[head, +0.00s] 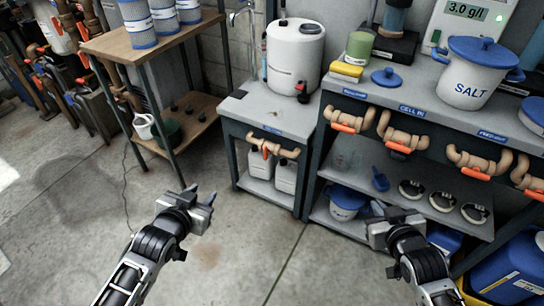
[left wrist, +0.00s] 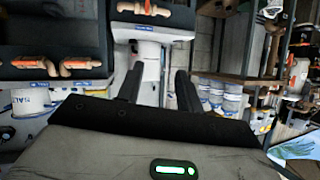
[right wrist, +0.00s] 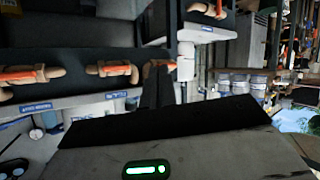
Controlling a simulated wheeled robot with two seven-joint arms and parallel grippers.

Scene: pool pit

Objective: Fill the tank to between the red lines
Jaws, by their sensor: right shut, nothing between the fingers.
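A pipe valve (head: 265,147) with an orange handle is on the stand's front, below a blue label. A metal faucet (head: 240,14) is at the back, left of the tank. My left gripper (head: 201,194) is open and empty over the floor, its fingers apart in the left wrist view (left wrist: 160,88). My right gripper (head: 379,209) is shut and empty, in front of the bench's lower shelf.
The grey bench (head: 425,105) on the right carries several orange-handled valves along its front, a SALT pot (head: 474,75), and a meter (head: 468,15) reading 3.0 g/l. A wooden shelf (head: 110,45) with blue-white tubs stands at the left. The floor between is clear.

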